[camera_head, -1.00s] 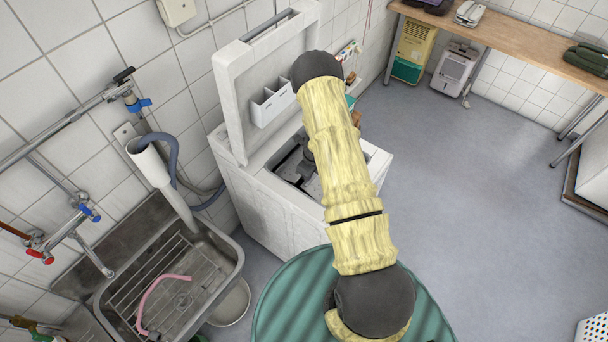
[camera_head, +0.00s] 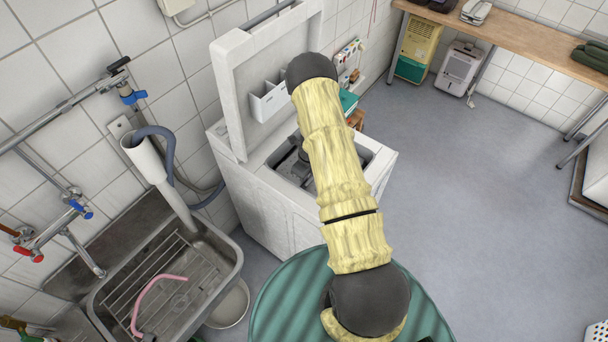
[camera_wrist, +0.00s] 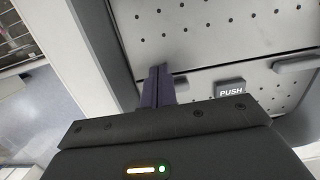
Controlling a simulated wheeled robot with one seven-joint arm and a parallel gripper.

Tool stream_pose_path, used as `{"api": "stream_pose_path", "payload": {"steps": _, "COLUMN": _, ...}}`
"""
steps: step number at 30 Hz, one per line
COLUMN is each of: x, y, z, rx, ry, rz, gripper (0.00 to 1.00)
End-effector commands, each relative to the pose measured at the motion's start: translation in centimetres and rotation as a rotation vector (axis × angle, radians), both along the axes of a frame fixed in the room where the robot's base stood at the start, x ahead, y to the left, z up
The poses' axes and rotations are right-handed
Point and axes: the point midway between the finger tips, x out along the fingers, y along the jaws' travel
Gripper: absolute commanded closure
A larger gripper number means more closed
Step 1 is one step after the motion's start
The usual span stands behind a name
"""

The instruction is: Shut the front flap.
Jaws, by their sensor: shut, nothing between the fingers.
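The white top-loading washing machine (camera_head: 262,206) stands against the tiled wall with its outer lid (camera_head: 232,95) raised. In the wrist view I see perforated metal drum panels. One perforated panel (camera_wrist: 225,28) lies above a dark seam, and a second panel (camera_wrist: 205,80) with a grey PUSH button (camera_wrist: 230,88) lies below it. I cannot tell for certain which is the front flap. My gripper (camera_wrist: 158,72) is shut and empty, its dark fingertips close to the left end of the seam. Whether they touch the metal is unclear. In the head view my arm covers much of the opening.
A grey latch piece (camera_wrist: 295,66) is at the right. A metal sink (camera_head: 165,290) stands left of the machine, with a pipe and hose above it. Open floor (camera_head: 470,190) lies to the right.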

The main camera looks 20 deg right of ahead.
Motion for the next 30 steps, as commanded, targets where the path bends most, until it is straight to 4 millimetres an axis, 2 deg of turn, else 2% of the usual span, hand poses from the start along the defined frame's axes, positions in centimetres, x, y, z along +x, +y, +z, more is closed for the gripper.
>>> {"api": "stream_pose_path", "payload": {"steps": 6, "x": 0.0, "y": 0.1, "z": 0.1, "rx": 0.001, "ry": 0.0, "rz": 0.001, "gripper": 1.0}}
{"api": "stream_pose_path", "payload": {"steps": 11, "x": 0.0, "y": 0.0, "z": 1.0, "rx": 0.002, "ry": -0.001, "rz": 0.002, "gripper": 1.0}}
{"api": "stream_pose_path", "payload": {"steps": 17, "x": -0.4, "y": -0.2, "z": 3.7, "rx": 0.0, "ry": -0.002, "rz": 0.002, "gripper": 1.0}}
{"api": "stream_pose_path", "payload": {"steps": 30, "x": -1.4, "y": -0.7, "z": 11.7, "rx": 0.0, "ry": -0.003, "rz": 0.003, "gripper": 1.0}}
